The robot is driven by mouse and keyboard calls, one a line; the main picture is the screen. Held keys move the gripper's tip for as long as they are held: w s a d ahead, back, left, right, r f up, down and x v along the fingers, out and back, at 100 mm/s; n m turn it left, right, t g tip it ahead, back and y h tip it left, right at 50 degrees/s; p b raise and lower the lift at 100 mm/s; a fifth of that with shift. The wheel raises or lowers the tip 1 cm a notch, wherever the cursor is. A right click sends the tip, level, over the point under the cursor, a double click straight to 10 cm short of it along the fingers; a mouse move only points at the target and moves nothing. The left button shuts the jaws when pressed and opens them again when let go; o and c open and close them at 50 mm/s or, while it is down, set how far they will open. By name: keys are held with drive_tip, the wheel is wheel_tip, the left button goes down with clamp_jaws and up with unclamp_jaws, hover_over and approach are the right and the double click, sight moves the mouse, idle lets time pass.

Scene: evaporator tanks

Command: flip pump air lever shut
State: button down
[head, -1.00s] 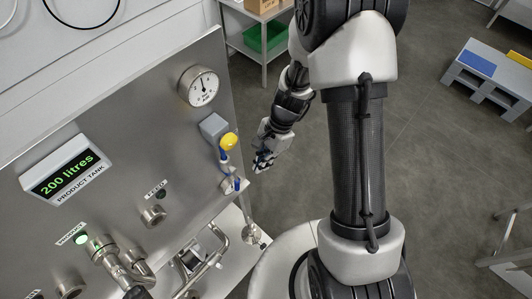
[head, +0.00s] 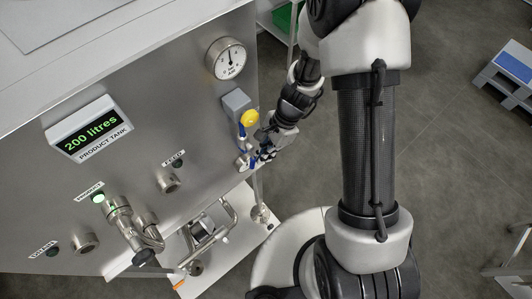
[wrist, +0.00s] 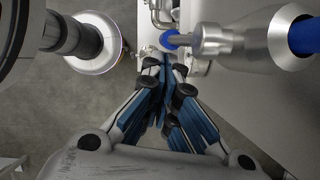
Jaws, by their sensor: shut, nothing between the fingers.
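The pump air fitting is on the panel's right edge, with a yellow knob (head: 249,118) on a grey box and blue parts below it. A small blue part (head: 252,162), which looks like the lever, sits at the lower end beside my gripper (head: 262,154). In the wrist view, a silver fitting (wrist: 235,41) runs across the upper right, with a blue piece (wrist: 170,40) at its left end. My gripper (wrist: 165,66) is shut and empty, its fingertips just below that blue piece. I cannot tell whether they touch, nor the lever's exact position.
A pressure gauge (head: 226,59) is above the fitting. A display (head: 90,129) reads 200 litres. The product valve and pipes (head: 123,220) are at lower left. A metal frame (head: 215,225) stands below the panel.

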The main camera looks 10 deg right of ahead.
sight(254, 165)
drive_tip(key=shift+s+a+f+g+y+b, duration=0.15)
drive_tip(key=shift+a+f+g+y+b, duration=0.1)
drive_tip(key=shift+g+y+b, duration=0.3)
drive_tip(key=a+g+y+b, duration=0.1)
drive_tip(key=y, duration=0.1)
drive_tip(key=s+a+g+y+b, duration=0.1)
drive_tip(key=y+b, duration=0.1)
drive_tip(key=s+a+f+g+y+b, duration=0.1)
drive_tip(key=g+y+b, duration=0.1)
drive_tip(key=shift+s+a, duration=0.1)
drive_tip(key=shift+s+a+r+g+y+b, duration=0.25)
drive_tip(key=shift+a+g+y+b, duration=0.15)
drive_tip(key=shift+y, duration=0.45)
drive_tip(key=shift+s+a+r+g+y, duration=0.35)
drive_tip(key=shift+s+a+r+y, duration=0.45)
drive_tip(key=shift+a+r, duration=0.3)
drive_tip(key=shift+a, duration=0.1)
